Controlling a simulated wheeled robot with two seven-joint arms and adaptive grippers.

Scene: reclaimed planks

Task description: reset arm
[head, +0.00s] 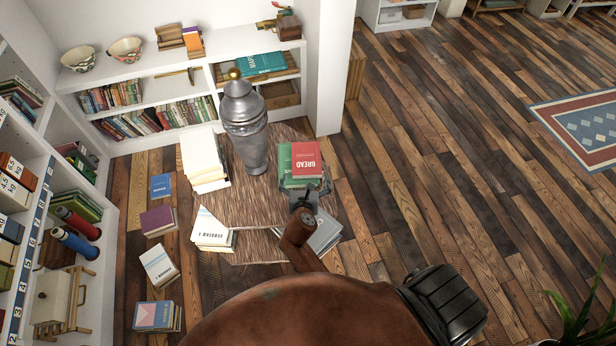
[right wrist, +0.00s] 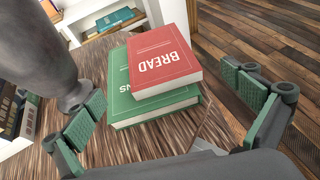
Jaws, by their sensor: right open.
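My right gripper (head: 312,190) is at the near side of a small book stack, at the end of my arm in the head view. In the right wrist view the gripper (right wrist: 172,102) is open, its green-padded fingers spread wide with nothing between the pads. Beyond them lies a red book marked BREAD (right wrist: 163,62), on top of a green book (right wrist: 122,97). In the head view the red book (head: 306,158) and green book (head: 285,165) lie just beyond the gripper. Whether a finger touches the books cannot be told. My left gripper is not in view.
A tall grey urn (head: 246,125) stands left of the stack, close to the gripper's left finger in the wrist view. A white book stack (head: 203,158) and several loose books lie left. Shelves (head: 150,92) line the back and left. Open plank floor (head: 450,130) lies right.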

